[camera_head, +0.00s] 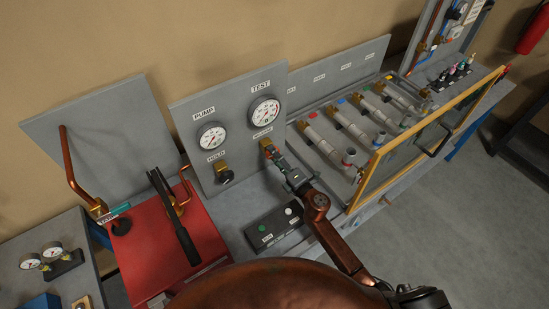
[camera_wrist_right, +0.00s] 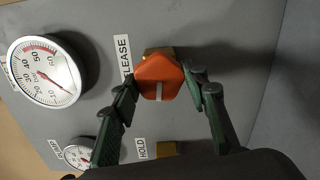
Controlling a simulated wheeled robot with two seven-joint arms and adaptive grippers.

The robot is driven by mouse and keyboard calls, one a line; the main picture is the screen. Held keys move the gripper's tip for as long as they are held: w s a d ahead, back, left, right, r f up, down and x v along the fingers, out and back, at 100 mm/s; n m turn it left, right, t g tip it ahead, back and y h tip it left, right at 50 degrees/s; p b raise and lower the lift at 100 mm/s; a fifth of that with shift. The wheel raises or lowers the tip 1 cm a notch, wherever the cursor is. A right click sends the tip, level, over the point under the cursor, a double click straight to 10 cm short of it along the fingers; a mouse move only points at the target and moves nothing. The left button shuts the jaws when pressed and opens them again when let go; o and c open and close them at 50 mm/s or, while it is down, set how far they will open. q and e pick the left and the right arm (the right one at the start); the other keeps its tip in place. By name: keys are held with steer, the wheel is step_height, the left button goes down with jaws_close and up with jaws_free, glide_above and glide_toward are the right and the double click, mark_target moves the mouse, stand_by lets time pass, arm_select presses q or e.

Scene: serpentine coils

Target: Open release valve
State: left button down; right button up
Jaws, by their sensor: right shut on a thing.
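The release valve is an orange knob (camera_wrist_right: 160,72) with a white mark on a brass body, beside a partly hidden label ending in "LEASE". In the head view the valve (camera_head: 266,145) sits on the grey gauge panel (camera_head: 238,120), below the TEST gauge (camera_head: 264,110). My right gripper (camera_wrist_right: 163,85) has its fingers on either side of the knob and is shut on it. In the head view my right gripper (camera_head: 277,160) reaches the valve from the front right, hiding part of it. My left gripper is not in view.
The PUMP gauge (camera_head: 211,136) and HOLD valve (camera_head: 223,173) are left of the release valve. A red pump unit (camera_head: 155,240) with a black lever (camera_head: 175,220) stands further left. A button box (camera_head: 273,228) lies below. A yellow-framed guard (camera_head: 372,170) stands right.

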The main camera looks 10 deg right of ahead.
steer(key=shift+f+n+b, duration=0.1)
steer(key=shift+n+b, duration=0.85)
steer(key=shift+n, duration=2.75)
steer(key=o, duration=1.2)
steer(key=shift+c, duration=0.2)
steer(key=v, duration=1.2)
steer(key=shift+d, duration=0.1)
